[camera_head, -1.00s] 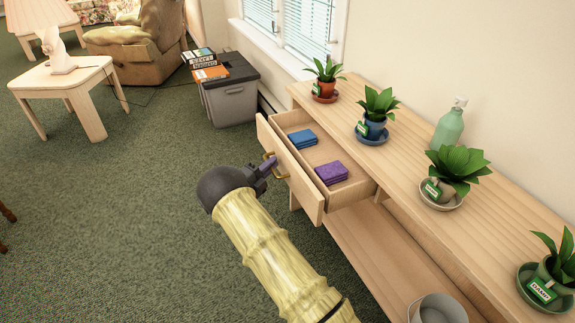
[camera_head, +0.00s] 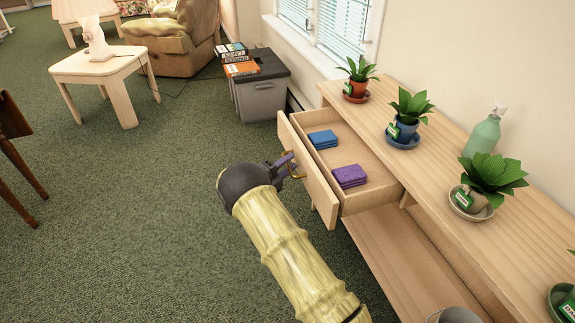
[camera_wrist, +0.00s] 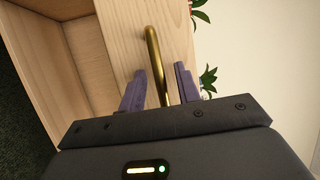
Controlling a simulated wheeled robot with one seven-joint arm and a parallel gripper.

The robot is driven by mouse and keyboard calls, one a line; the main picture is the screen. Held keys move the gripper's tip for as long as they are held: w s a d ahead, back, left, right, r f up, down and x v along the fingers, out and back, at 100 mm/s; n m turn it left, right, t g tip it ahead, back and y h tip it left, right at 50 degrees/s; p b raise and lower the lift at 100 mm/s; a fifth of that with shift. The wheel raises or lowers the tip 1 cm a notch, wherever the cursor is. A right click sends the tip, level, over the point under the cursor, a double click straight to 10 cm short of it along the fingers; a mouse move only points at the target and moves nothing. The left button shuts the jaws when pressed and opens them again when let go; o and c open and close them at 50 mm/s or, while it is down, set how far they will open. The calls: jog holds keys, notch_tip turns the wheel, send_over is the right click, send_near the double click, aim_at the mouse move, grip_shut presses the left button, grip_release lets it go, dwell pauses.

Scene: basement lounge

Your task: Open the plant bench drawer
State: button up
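The plant bench (camera_head: 445,130) is light wood and stands along the wall on the right. Its drawer (camera_head: 309,170) is pulled well out, with a blue folded cloth (camera_head: 323,139) and a purple folded cloth (camera_head: 350,176) inside. The brass handle (camera_head: 297,168) is on the drawer front. My gripper (camera_head: 287,165) is at the handle, in front of the drawer. In the wrist view, the purple fingers of my gripper (camera_wrist: 160,88) stand apart on either side of the brass handle (camera_wrist: 153,52), with gaps visible beside it.
Potted plants on saucers, including a blue pot (camera_head: 403,132), and a green bottle (camera_head: 484,134) stand on the bench top. A grey bin (camera_head: 260,98) is beyond the bench. A side table (camera_head: 110,68) is at upper left.

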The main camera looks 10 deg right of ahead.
jog(key=v, duration=1.7)
jog(key=shift+a+p, duration=0.2)
jog(key=shift+p, duration=0.25)
jog(key=w+d+r+n+t+y, duration=0.2)
jog(key=w+d+r+n+y, duration=0.55)
jog(key=r+n+y, duration=0.55)
jog(key=s+d+f+n+g+y, duration=0.1)
jog(key=s+d+n+g, duration=0.35)
jog(key=s, duration=0.65)
jog(key=s+d+n+g+y, duration=0.1)
jog(key=s+d+n+g, duration=0.4)
jog(key=s, duration=0.6)
jog(key=s+d+f+n+g+y, duration=0.1)
jog(key=s+d+n+y, duration=0.15)
jog(key=s+n, duration=0.6)
notch_tip(320, 180, up, 27)
jog(key=s+m+p, duration=0.2)
jog(key=p, duration=2.5)
jog(key=shift+m+h, duration=0.3)
jog(key=shift+h, duration=0.15)
